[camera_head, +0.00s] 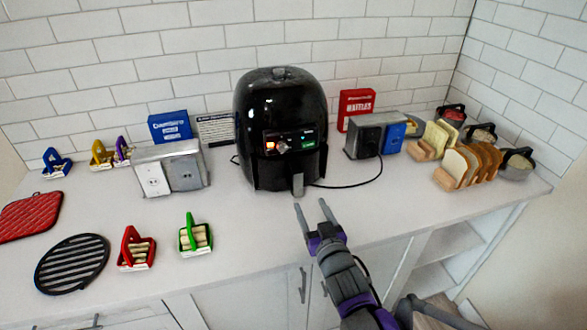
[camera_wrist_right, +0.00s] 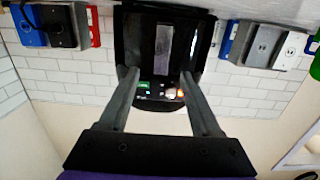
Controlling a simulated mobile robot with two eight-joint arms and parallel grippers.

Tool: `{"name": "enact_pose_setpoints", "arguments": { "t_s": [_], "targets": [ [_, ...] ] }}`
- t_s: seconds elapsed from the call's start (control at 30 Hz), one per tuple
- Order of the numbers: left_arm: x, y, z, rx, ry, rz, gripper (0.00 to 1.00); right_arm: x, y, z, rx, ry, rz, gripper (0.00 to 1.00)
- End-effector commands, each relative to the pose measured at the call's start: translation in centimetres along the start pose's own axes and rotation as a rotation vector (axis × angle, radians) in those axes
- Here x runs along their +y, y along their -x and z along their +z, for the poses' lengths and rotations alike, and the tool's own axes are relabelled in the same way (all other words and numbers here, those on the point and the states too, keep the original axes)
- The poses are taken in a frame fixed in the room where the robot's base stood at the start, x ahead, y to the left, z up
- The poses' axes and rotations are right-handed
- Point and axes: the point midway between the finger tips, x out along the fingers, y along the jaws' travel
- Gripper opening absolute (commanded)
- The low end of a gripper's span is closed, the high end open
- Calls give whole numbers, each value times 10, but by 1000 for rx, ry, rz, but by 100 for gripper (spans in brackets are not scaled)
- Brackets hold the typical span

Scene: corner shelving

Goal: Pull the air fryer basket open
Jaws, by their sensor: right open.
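The black air fryer (camera_head: 280,115) stands on the white counter against the tiled wall. Its basket (camera_head: 270,172) looks closed, with a grey handle (camera_head: 298,184) at the lower front. My right gripper (camera_head: 312,206) is open just in front of and slightly right of the handle, and appears apart from it. In the right wrist view, which is upside down, the open right gripper (camera_wrist_right: 165,72) has the fryer (camera_wrist_right: 140,40) and the grey handle (camera_wrist_right: 163,42) between and beyond its fingers. My left gripper is not in view.
A metal outlet box (camera_head: 172,168) stands left of the fryer, and a toaster-like box (camera_head: 367,136) stands right. Bread slices (camera_head: 465,165) sit further right. A black trivet (camera_head: 72,264) and red and green holders (camera_head: 196,235) lie front left. The counter before the fryer is clear.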

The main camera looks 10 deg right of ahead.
Motion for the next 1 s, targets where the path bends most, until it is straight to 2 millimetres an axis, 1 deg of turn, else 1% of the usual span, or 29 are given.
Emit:
{"name": "enact_pose_setpoints", "arguments": {
  "t_s": [0.07,0.17,0.27,0.5,0.7,0.83,1.0],
  "targets": [
    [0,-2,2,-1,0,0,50,-2,-5,-2,40,1,-12,65],
    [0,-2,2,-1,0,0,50,-3,-12,-5,56,0,-18,65],
    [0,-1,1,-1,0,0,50,-4,-24,-7,56,0,-17,65],
    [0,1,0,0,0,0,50,-4,-71,-9,54,1,-17,65],
    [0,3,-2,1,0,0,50,-4,-101,-11,53,0,-16,65],
    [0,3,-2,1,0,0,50,-5,-110,-11,53,0,-16,65],
    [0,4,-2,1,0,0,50,-5,-114,-11,53,1,-16,65]
  ]
}}
